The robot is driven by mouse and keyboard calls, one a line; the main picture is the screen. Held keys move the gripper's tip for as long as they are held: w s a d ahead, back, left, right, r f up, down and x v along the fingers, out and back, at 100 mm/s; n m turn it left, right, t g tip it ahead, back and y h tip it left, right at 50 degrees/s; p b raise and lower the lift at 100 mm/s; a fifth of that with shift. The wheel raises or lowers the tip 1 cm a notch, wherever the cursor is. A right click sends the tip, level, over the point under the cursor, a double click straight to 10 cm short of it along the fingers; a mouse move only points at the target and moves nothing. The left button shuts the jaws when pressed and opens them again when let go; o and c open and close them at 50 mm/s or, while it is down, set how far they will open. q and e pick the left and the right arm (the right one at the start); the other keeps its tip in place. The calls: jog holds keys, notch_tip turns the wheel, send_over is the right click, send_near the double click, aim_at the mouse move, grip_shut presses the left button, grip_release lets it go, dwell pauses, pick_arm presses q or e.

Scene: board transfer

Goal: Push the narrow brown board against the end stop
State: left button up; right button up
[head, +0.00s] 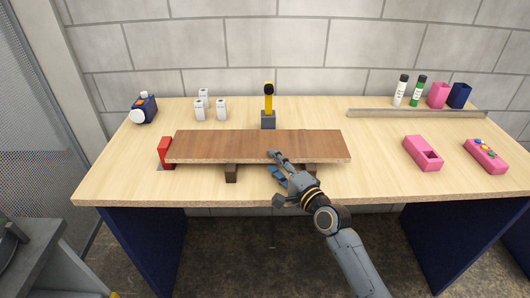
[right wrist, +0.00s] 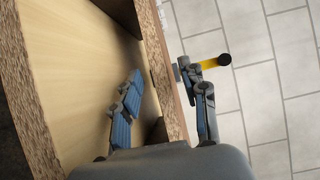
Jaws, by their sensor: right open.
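The narrow brown board (head: 235,145) lies flat across two dark brown blocks, the left one (head: 231,173) and the right one (head: 311,169). The red end stop (head: 165,152) stands at the board's left end; I cannot tell whether they touch. My right gripper (head: 274,163) is open at the board's front edge, right of its middle. In the right wrist view, its fingers (right wrist: 165,103) lie on either side of the board's edge (right wrist: 165,70), one above and one below. I cannot tell whether they touch the board. My left gripper is not in view.
Behind the board, a yellow-handled tool (head: 268,98) stands in a grey block (head: 268,119). White containers (head: 221,109) and a blue device (head: 144,107) stand back left. A grey strip (head: 420,113), pink box (head: 422,153) and pink button box (head: 485,156) lie right.

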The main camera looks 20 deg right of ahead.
aim_at(263, 150)
jog(key=x, duration=0.6)
jog(key=shift+w, duration=0.15)
grip_shut()
grip_release()
jog(key=shift+f, duration=0.1)
jog(key=v, duration=1.2)
